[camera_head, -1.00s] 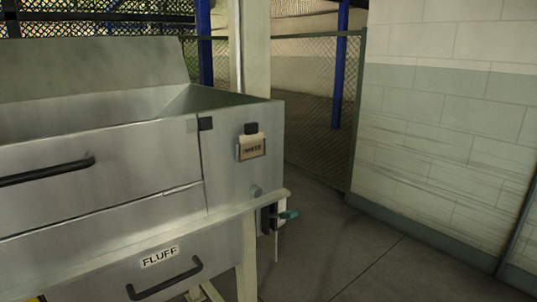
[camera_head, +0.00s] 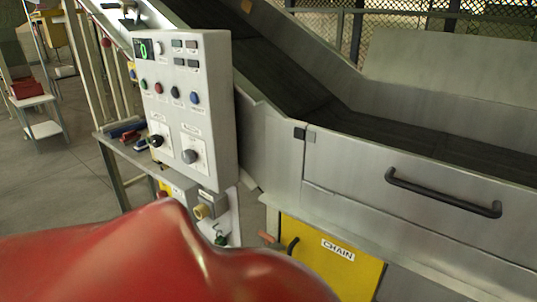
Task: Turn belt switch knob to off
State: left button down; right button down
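A white control panel (camera_head: 190,105) stands left of centre, beside a metal hopper with a dark belt (camera_head: 290,85). Two rotary knobs sit low on its face: a black knob (camera_head: 157,141) on the left and a grey knob (camera_head: 191,156) on the right. Their labels are too small to read, so I cannot tell which is the belt switch or where each points. Above them are several coloured buttons and a green display (camera_head: 143,49). Neither gripper is in view.
A large smooth red shape (camera_head: 150,260) fills the lower left foreground; I cannot tell what it is. A yellow door labelled CHAIN (camera_head: 338,250) is below the hopper. A small table (camera_head: 125,150) stands behind the panel. Open floor (camera_head: 55,190) lies at left.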

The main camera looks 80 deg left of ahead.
aim_at(161, 194)
jog(key=u, duration=3)
